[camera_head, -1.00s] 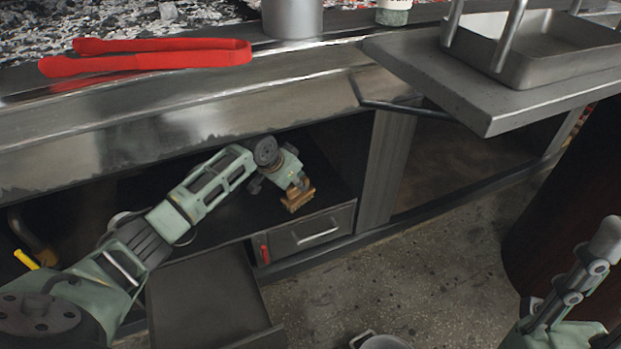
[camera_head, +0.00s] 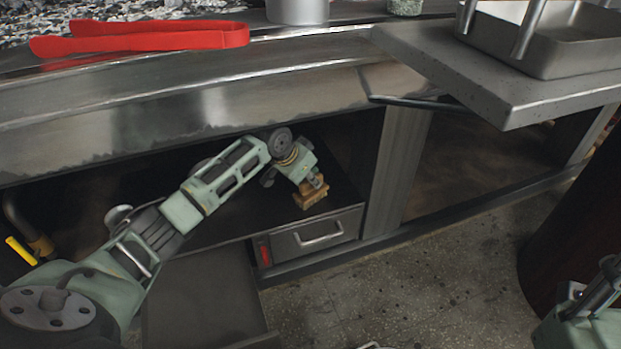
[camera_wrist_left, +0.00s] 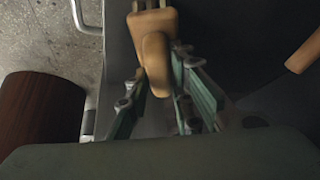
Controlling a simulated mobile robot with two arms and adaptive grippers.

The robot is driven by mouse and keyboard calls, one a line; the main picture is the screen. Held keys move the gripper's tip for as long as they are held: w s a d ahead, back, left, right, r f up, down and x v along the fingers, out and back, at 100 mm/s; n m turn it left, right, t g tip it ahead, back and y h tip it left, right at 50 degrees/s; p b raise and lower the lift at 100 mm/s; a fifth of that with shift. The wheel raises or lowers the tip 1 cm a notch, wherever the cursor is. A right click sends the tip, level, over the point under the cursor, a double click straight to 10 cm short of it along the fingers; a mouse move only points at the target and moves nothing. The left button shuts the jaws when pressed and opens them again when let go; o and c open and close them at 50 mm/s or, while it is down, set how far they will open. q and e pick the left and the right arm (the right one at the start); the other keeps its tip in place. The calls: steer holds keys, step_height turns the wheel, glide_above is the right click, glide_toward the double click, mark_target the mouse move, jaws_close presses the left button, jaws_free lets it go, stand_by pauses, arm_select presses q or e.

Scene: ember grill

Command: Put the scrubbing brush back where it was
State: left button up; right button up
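The scrubbing brush (camera_head: 311,197), with a light wooden body, is at the front of the dark shelf under the counter, just above the small drawer. My left gripper (camera_head: 313,181) reaches into this space and is shut on the brush. In the left wrist view, its fingers (camera_wrist_left: 160,83) close on both sides of the rounded wooden handle (camera_wrist_left: 155,58). I cannot tell whether the brush touches the shelf. My right gripper (camera_head: 606,280) is partly in view at the lower right edge, away from the brush; its fingertips are unclear.
The counter edge (camera_head: 200,100) hangs over the shelf. Red tongs (camera_head: 140,37) lie on top. A side shelf (camera_head: 480,80) with a metal pan (camera_head: 560,45) juts out at right. A small drawer (camera_head: 318,235) is below the brush. A wooden handle (camera_wrist_left: 305,52) shows in the wrist view.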

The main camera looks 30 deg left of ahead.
arm_select(q)
steer(key=o, duration=0.4)
